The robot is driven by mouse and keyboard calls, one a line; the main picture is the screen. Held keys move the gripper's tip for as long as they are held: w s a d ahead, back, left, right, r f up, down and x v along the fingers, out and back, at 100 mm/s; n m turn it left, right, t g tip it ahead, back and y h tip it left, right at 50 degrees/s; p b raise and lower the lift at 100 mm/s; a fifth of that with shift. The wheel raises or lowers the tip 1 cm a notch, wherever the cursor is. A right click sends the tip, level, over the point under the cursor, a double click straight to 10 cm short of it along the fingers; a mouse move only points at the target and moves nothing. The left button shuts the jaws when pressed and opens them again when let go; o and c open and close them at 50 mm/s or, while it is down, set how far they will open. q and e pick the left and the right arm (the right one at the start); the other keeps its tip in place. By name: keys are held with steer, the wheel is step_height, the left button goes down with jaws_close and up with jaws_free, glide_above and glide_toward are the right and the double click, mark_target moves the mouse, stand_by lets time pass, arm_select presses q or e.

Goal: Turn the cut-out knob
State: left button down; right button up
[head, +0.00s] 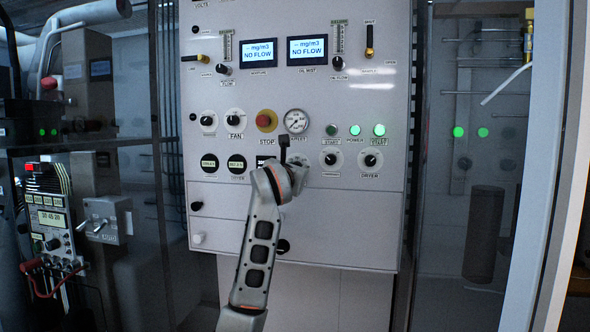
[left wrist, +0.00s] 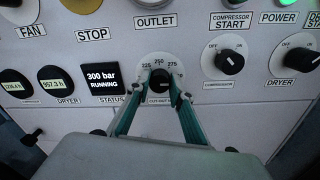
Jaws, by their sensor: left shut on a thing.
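The cut-out knob (left wrist: 158,84) is a small black knob on a white dial marked 225, 250 and 275, low on the grey panel. My left gripper (left wrist: 159,92) has its two green-edged fingers on either side of the knob, shut on it. The lower part of the knob's label is partly covered by the fingers. I cannot read exactly where the knob points. In the head view my left arm rises from below, and its wrist hides most of the knob; the gripper (head: 297,168) is at the panel face. My right gripper is not in view.
The status display (left wrist: 103,78) reads 300 bar, running. The compressor knob (left wrist: 229,62) and dryer knob (left wrist: 305,60) sit to the right. Above are the red stop button (head: 266,120), outlet gauge (head: 297,121) and lit green power lamp (head: 355,130).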

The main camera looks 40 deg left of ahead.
arm_select(q)
steer(key=c, duration=1.9)
jaws_free()
steer(key=shift+o, duration=0.6)
steer(key=shift+s, duration=0.1)
steer(key=v, duration=1.2)
